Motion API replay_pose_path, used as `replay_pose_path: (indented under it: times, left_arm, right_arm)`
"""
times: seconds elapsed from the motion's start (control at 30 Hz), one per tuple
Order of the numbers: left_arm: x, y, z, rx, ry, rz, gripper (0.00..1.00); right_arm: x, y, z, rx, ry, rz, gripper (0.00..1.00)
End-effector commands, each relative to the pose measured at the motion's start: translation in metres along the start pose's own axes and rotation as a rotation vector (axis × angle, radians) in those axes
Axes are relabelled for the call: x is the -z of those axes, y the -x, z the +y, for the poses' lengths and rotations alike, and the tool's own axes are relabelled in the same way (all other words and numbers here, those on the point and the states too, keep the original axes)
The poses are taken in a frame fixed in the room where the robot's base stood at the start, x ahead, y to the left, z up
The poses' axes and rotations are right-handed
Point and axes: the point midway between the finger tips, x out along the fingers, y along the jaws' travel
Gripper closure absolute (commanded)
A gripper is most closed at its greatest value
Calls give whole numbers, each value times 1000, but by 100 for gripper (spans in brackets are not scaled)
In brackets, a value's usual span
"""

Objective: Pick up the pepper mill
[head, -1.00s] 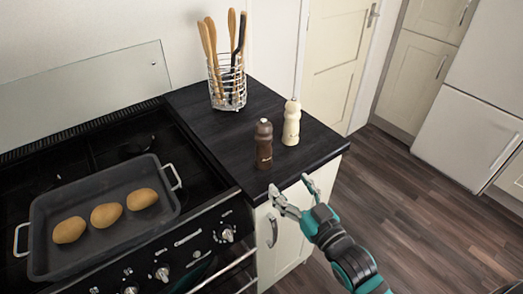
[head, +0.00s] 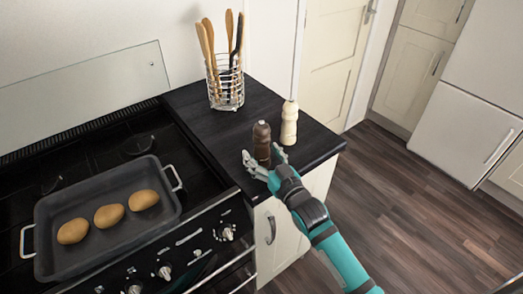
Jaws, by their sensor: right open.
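Two mills stand upright on the black worktop. The dark brown one, the pepper mill (head: 262,139), stands nearer the front edge, and a cream mill (head: 289,123) stands to its right and a little behind. My right gripper (head: 262,157) is open, with its fingers in front of and around the lower part of the dark mill. The fingers partly hide the mill's base, and I cannot tell whether they touch it. My left gripper is not in view.
A wire holder (head: 226,92) with wooden utensils stands at the back of the worktop (head: 200,112). To the left, a roasting tray (head: 110,244) with three potatoes (head: 109,215) sits on the hob. Open floor lies to the right.

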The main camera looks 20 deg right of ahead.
Motion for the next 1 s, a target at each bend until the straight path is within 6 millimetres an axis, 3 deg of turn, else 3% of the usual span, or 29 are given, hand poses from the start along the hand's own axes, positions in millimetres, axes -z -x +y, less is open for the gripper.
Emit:
replay_pose_path:
  times: [0.17, 0.67, 1.0]
  left_arm:
    - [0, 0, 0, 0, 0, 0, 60]
    - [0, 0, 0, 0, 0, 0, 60]
    - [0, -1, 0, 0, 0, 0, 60]
  right_arm:
    - [-1, 0, 0, 0, 0, -1, 30]
    - [-1, 1, 0, 0, 0, -1, 96]
    - [4, 0, 0, 0, 0, 2, 97]
